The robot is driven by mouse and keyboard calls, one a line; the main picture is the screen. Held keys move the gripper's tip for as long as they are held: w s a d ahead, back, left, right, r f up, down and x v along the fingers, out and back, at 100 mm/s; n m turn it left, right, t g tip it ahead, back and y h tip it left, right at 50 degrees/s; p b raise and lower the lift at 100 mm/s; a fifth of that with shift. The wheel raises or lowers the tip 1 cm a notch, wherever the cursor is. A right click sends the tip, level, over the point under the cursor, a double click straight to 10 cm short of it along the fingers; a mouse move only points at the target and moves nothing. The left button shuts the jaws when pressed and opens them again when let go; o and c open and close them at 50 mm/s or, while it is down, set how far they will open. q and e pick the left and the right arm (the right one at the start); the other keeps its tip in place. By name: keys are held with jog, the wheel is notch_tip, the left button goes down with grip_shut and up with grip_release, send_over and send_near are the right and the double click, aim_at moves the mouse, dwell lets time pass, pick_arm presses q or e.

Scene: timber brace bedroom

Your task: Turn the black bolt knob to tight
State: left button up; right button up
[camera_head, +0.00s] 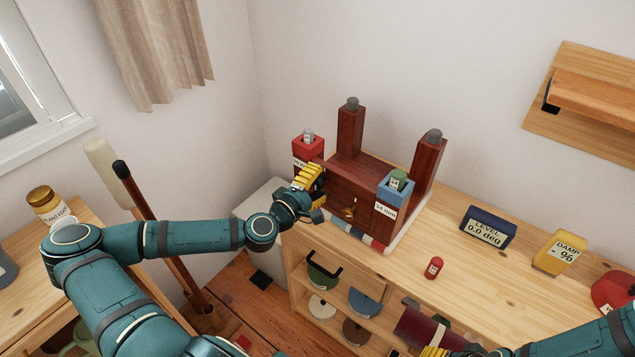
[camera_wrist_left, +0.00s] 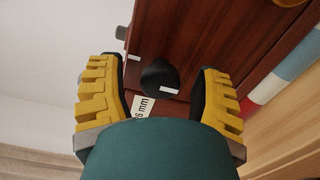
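The black bolt knob (camera_wrist_left: 157,76) shows in the left wrist view on the face of the dark red timber frame (camera_wrist_left: 205,35). It carries a white mark at its lower right edge, and another short white mark is on the wood at its upper left. My left gripper (camera_wrist_left: 160,92) is open, its yellow fingers on either side of the knob with gaps between. In the head view my left gripper (camera_head: 312,188) is at the frame's left end and hides the knob. My right gripper (camera_head: 435,351) is cut by the bottom edge; its fingers are unclear.
The frame stands on a wooden shelf unit (camera_head: 460,274). A level display (camera_head: 487,228) reads 0.0 deg. A yellow damp meter (camera_head: 560,252) and red cylinder (camera_head: 433,268) stand to the right.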

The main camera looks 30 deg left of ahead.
pick_arm(q)
jog(key=s, duration=0.7)
jog(key=shift+s+a, duration=0.25)
jog(key=shift+a, duration=0.15)
jog(key=d+f+m+h, duration=0.1)
jog(key=d, duration=0.1)
jog(key=d+f+g+h, duration=0.1)
jog(key=d, duration=0.2)
jog(key=w+d+f+m+g+h, duration=0.1)
jog(key=d+f, duration=0.1)
jog(key=d, duration=0.1)
jog(key=shift+d+m, duration=0.25)
jog(key=shift+m, duration=0.05)
jog(key=d+f+m+g+h, duration=0.1)
jog(key=d+f, duration=0.1)
jog(key=d, duration=0.1)
jog(key=s+d+f+m+g+h, duration=0.1)
jog(key=d+f+g, duration=0.1)
jog(key=d, duration=0.2)
jog(key=s+d+f+m+g+h, duration=0.1)
jog(key=d+f+m+g, duration=0.1)
jog(key=d, duration=0.1)
jog(key=shift+s+d, duration=0.1)
jog(key=shift+d, duration=0.1)
jog(key=s+d+f+m+g+y, duration=0.4)
jog(key=s+f+m+g, duration=0.4)
jog(key=s+m+g, duration=0.1)
jog(key=shift+f+m, duration=0.4)
jog(key=shift+m, duration=0.2)
jog(key=shift+s+d, duration=0.1)
